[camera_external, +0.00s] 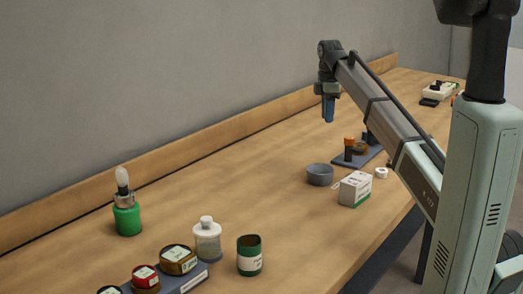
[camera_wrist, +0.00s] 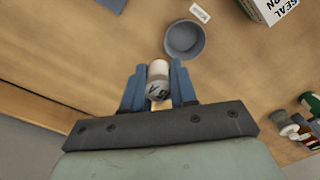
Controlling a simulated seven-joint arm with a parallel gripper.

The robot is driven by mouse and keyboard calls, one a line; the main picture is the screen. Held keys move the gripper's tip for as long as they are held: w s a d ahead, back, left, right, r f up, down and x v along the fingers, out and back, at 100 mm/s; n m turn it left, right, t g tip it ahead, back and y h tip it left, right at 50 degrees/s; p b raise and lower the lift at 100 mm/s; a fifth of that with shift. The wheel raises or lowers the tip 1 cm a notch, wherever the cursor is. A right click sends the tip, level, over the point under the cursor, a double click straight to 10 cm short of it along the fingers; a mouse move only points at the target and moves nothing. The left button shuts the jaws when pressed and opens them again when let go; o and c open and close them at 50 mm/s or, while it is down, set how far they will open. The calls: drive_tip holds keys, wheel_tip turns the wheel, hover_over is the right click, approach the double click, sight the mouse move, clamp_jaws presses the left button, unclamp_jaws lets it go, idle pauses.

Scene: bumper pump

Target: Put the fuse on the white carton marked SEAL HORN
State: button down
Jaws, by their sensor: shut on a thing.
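My gripper (camera_external: 328,112) hangs above the back part of the bench, fingers pointing down. In the wrist view my gripper (camera_wrist: 158,88) is shut on a small white and grey cylinder with dark marking, which I take to be the fuse (camera_wrist: 158,80). The fuse is hidden or too small to make out in the external view. The white carton (camera_external: 355,189) with a green lower edge stands on the bench, in front of and to the right of my gripper.
A grey-blue bowl (camera_external: 319,175) stands just left of the carton; it also shows in the wrist view (camera_wrist: 185,40). A dark stand (camera_external: 352,158) with an orange part is behind. Several jars and bottles, including a green bottle (camera_external: 127,218), stand front left. The bench middle is clear.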

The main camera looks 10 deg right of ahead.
drive_tip(key=s+d, duration=0.2)
drive_tip(key=s, duration=1)
approach(356, 178)
drive_tip(key=shift+f, duration=3.15)
drive_tip(key=shift+f, duration=0.2)
drive_tip(key=c, duration=0.9)
unclamp_jaws()
drive_tip(key=shift+r, duration=0.15)
wheel_tip(356, 178, up, 8)
drive_tip(key=shift+f, duration=0.2)
